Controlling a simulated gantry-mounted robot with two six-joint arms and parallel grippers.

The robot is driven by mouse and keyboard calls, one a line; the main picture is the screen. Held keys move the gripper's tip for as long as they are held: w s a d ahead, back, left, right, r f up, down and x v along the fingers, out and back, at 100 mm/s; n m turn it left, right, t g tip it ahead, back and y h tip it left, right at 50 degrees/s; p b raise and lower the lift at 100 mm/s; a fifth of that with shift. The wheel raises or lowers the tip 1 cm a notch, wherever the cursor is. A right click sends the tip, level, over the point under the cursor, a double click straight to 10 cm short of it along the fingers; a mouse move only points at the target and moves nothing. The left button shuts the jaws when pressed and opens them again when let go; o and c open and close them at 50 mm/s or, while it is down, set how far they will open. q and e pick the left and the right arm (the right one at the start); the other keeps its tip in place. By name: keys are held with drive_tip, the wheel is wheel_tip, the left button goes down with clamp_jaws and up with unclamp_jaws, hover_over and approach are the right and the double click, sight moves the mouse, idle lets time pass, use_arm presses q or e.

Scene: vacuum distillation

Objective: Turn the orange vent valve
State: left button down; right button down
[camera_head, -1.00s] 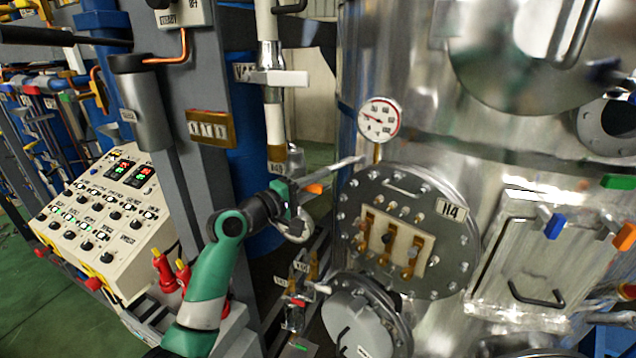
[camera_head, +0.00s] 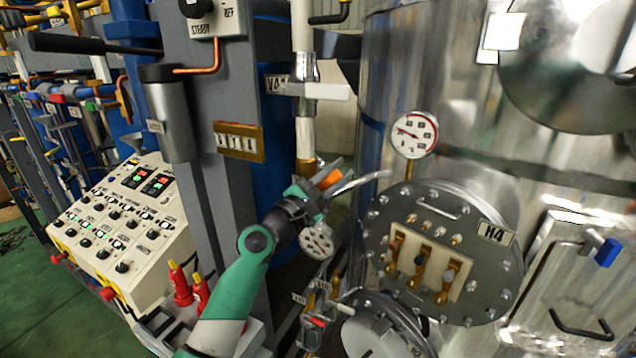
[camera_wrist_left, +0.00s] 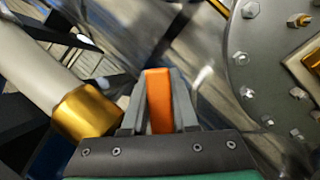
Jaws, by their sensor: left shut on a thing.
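The orange vent valve handle (camera_head: 328,179) sits on a pipe just left of the big steel vessel in the head view. It also shows in the left wrist view (camera_wrist_left: 158,100), upright between the two grey fingers. My left gripper (camera_head: 318,186) is shut on the orange handle, one finger on each side of it in the left wrist view (camera_wrist_left: 159,98). The valve's body is mostly hidden behind the gripper. My right gripper is not in view.
The steel vessel (camera_head: 465,140) with its bolted H4 flange (camera_head: 440,215) stands close right of the gripper. A pressure gauge (camera_head: 414,134) sits above the flange. A vertical pipe with a brass collar (camera_wrist_left: 88,112) is close on the left. A control panel (camera_head: 125,220) stands further left.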

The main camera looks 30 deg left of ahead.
use_arm(q)
drive_tip(key=shift+s+a+r+n+t+y+p, duration=0.1)
drive_tip(key=shift+a+r+n+t+y+p, duration=0.25)
drive_tip(key=shift+a+n+y, duration=1)
drive_tip(key=shift+a+r+n+t+y+p, duration=0.25)
drive_tip(key=shift+r+n+y+p, duration=0.2)
drive_tip(key=shift+n, duration=1.8)
drive_tip(key=shift+s+a+r+n+t+y+p, duration=0.1)
drive_tip(key=shift+a+r+n+t+y+p, duration=0.25)
drive_tip(key=shift+a+n+y, duration=0.95)
drive_tip(key=shift+d+n+h, duration=0.5)
drive_tip(key=c, duration=0.7)
unclamp_jaws()
drive_tip(key=shift+w, duration=0.1)
